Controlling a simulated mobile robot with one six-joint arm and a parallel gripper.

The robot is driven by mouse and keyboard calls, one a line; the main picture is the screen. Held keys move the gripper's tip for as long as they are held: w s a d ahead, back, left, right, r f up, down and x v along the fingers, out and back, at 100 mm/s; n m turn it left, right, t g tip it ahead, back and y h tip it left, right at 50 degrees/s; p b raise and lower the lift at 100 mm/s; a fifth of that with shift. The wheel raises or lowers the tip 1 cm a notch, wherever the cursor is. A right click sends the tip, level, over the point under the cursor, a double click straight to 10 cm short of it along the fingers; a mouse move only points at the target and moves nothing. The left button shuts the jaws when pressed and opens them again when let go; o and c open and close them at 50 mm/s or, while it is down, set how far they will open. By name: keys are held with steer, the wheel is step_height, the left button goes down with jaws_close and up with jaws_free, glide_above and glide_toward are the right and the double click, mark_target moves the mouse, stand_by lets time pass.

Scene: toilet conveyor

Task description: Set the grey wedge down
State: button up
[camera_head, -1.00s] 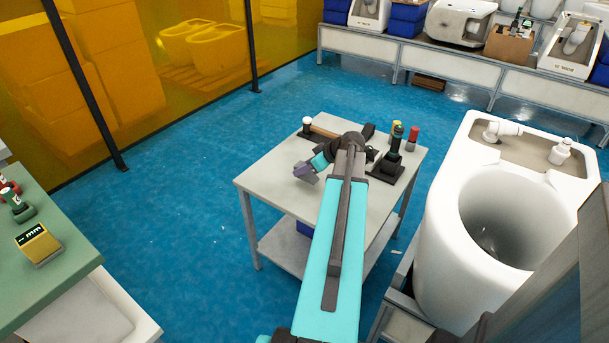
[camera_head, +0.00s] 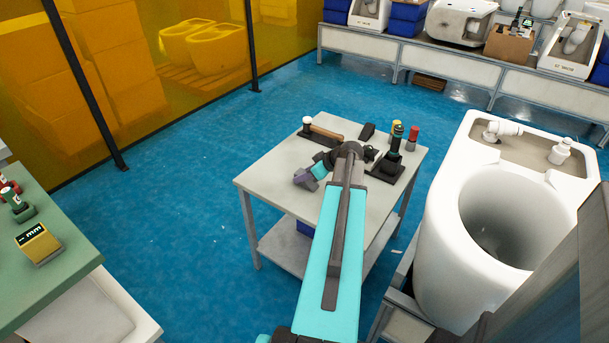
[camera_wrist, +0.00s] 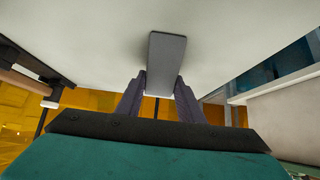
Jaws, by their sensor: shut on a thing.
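The grey wedge (camera_wrist: 166,62) is held between the two fingers of my gripper (camera_wrist: 160,95) in the wrist view. It stretches out past the fingertips against the pale table top; whether it touches the surface cannot be told. In the head view my gripper (camera_head: 307,179) is low over the left part of the small grey table (camera_head: 265,183). The wedge cannot be told apart from the fingers there.
A wooden-handled hammer (camera_head: 325,132) lies in a dark holder at the table's back. A green-topped tool (camera_head: 396,140) on a black stand and a red-capped item (camera_head: 413,137) stand at the right. A white toilet (camera_head: 450,220) is beside the table. The table's front left is clear.

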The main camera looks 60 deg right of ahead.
steer(key=o, duration=1.2)
steer(key=shift+r, duration=0.2)
steer(key=v, duration=1.2)
steer(key=shift+f, duration=0.1)
